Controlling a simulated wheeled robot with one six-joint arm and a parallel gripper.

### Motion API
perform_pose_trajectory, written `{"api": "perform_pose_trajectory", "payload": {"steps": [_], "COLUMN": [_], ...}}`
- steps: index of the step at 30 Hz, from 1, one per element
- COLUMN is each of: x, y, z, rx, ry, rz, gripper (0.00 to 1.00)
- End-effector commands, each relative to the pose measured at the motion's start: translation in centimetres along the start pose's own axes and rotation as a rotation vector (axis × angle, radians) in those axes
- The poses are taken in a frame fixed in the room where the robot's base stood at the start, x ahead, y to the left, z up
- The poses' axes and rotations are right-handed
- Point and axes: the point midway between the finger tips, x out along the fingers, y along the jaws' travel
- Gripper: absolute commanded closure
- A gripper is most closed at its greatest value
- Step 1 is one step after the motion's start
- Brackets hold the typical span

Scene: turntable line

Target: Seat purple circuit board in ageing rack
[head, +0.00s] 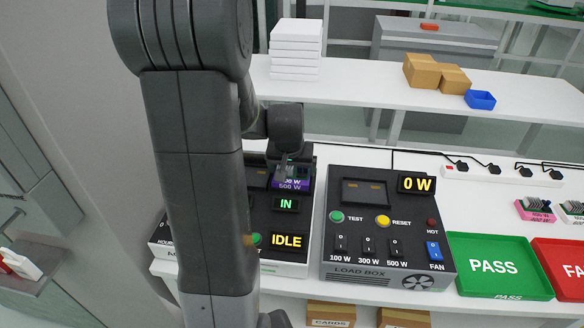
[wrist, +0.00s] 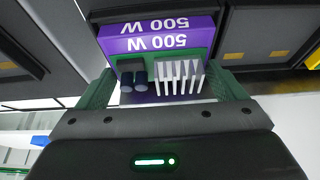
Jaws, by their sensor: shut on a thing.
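The purple circuit board (wrist: 155,38), marked 500 W, has a green strip, dark capacitors and a pale finned heat sink. It also shows in the head view (head: 291,184), upright over the black ageing rack (head: 288,222), just behind its green IN light. My gripper (wrist: 162,82) is shut on the board, one finger at each side. In the head view my gripper (head: 288,166) is above the rack's back part. The board's lower edge is hidden, so I cannot tell how deep it sits. The rack's display reads IDLE.
The load box (head: 388,230) stands right of the rack, its display at 0 W. My arm hides the rack's left part.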

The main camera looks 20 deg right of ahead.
Motion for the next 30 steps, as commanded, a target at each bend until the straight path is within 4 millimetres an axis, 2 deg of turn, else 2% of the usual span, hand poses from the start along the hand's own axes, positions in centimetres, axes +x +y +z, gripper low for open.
{"api": "perform_pose_trajectory", "payload": {"steps": [8, 9, 10, 20, 25, 30], "x": [0.0, 0.0, 0.0, -0.6, -2.8, -6.1], "y": [0.0, 0.0, 0.0, 0.0, 0.0, 0.0], "z": [-0.1, -0.1, -0.1, -0.1, -0.1, -0.1], "rx": [0.0, 0.0, 0.0, 0.0, 0.0, 0.0], "ry": [0.001, 0.001, 0.001, 0.002, 0.005, 0.006], "rz": [0.0, 0.0, 0.0, 0.0, -0.001, -0.001], "gripper": [0.38, 0.04, 0.0, 0.0, 0.0, 0.0]}}
